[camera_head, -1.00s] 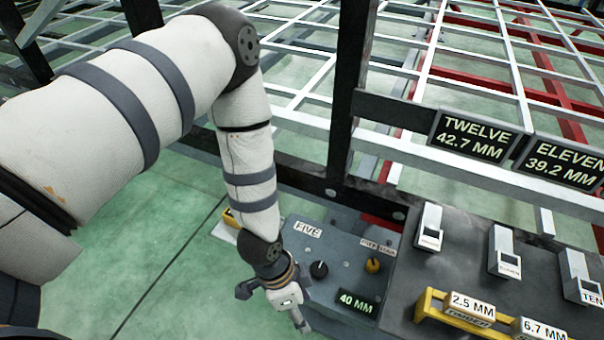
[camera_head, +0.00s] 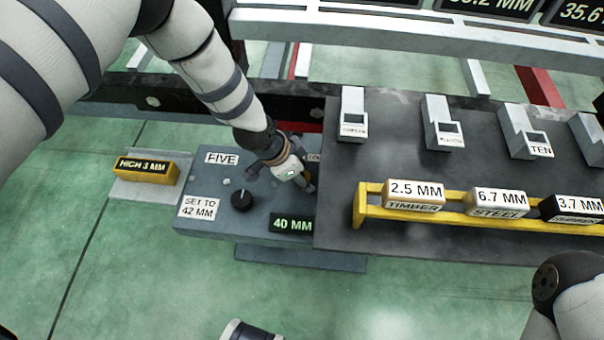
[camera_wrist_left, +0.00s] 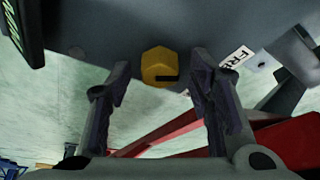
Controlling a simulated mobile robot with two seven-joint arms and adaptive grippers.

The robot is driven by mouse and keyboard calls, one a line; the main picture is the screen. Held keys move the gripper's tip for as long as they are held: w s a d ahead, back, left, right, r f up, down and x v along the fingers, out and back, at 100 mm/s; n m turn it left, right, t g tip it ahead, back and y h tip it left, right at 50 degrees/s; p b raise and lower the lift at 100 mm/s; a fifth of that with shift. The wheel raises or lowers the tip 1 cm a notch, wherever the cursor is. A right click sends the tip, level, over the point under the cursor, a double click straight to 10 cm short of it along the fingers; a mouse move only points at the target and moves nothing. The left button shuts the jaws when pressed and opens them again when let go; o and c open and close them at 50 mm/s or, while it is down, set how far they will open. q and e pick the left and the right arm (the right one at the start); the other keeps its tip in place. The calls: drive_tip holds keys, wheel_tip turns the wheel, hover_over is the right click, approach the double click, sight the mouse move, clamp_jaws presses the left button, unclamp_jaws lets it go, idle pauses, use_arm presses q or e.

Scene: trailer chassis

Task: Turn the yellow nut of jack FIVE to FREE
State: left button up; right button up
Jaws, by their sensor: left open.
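The yellow nut (camera_wrist_left: 160,66) of jack FIVE shows in the left wrist view as a six-sided head with a dark mark on its lower right side. A white label (camera_wrist_left: 236,57), partly cut off, reads "FR" to the nut's right. My right gripper does not show.
A black knob (camera_head: 242,200), a "SET TO 42 MM" label (camera_head: 199,207) and a "40 MM" display (camera_head: 293,225) are on the box. A yellow "HIGH 3 MM" block (camera_head: 146,170) stands left. A yellow rack (camera_head: 362,205) holds labelled blocks on the right.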

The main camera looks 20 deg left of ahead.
use_arm(q)
clamp_jaws()
drive_tip(key=shift+s+d+r+n+y+p, duration=0.1)
drive_tip(key=shift+r+n+y+p, duration=0.2)
drive_tip(key=shift+n+p, duration=0.75)
drive_tip(key=shift+f+n+y, duration=0.25)
drive_tip(key=shift+n+y, duration=0.05)
drive_tip(key=shift+n, duration=0.15)
unclamp_jaws()
drive_tip(key=shift+t, duration=0.3)
drive_tip(key=v, duration=1.2)
